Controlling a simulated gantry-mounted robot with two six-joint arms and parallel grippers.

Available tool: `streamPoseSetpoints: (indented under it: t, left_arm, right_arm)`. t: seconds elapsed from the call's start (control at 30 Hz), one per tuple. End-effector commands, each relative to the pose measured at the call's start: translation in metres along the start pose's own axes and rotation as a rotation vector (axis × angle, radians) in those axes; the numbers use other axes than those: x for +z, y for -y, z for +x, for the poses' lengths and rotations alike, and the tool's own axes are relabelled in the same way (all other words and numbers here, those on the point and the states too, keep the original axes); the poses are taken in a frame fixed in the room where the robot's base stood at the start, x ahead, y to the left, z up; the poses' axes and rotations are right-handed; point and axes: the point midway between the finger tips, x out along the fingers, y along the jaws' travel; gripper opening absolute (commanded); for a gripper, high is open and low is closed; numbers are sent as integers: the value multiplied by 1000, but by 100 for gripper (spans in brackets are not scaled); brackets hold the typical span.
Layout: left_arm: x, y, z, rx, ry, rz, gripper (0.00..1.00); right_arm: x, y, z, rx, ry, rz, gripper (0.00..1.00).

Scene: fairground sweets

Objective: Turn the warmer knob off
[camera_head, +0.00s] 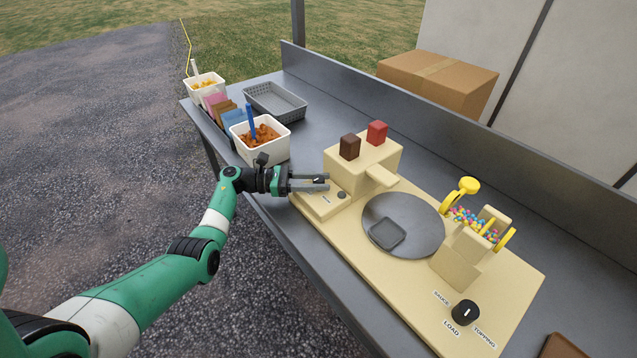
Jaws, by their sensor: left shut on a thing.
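The cream sweets machine (420,287) stands on the metal counter. A small low ledge (318,208) with a tiny label juts from its left block. My left gripper (327,182) reaches in from the left over this ledge, pointing right. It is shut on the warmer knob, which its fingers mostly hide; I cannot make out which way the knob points. A small dark round part (341,195) shows on the ledge just beside the fingertips. My right gripper is not in view.
A large black dial (465,312) marked sauce, load and topping sits at the machine's front right. A round dark plate (420,215) lies mid-machine. A white tub (277,150) with a blue-handled tool stands behind the gripper. A grey basket (262,108) stands farther back.

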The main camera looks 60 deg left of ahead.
Motion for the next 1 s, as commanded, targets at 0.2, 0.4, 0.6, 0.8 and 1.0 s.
streamPoseSetpoints:
  t: [0.2,0.4,0.6,0.8,1.0]
  left_arm:
    - [3,0,0,-3,5,4,64]
    - [2,0,0,-2,4,3,69]
    - [2,0,-11,0,3,2,69]
    - [2,-1,-55,4,3,3,69]
    - [1,0,-98,2,4,3,69]
  right_arm:
    - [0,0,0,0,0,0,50]
    - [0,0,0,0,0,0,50]
    - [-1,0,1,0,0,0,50]
    - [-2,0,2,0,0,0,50]
    - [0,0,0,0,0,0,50]
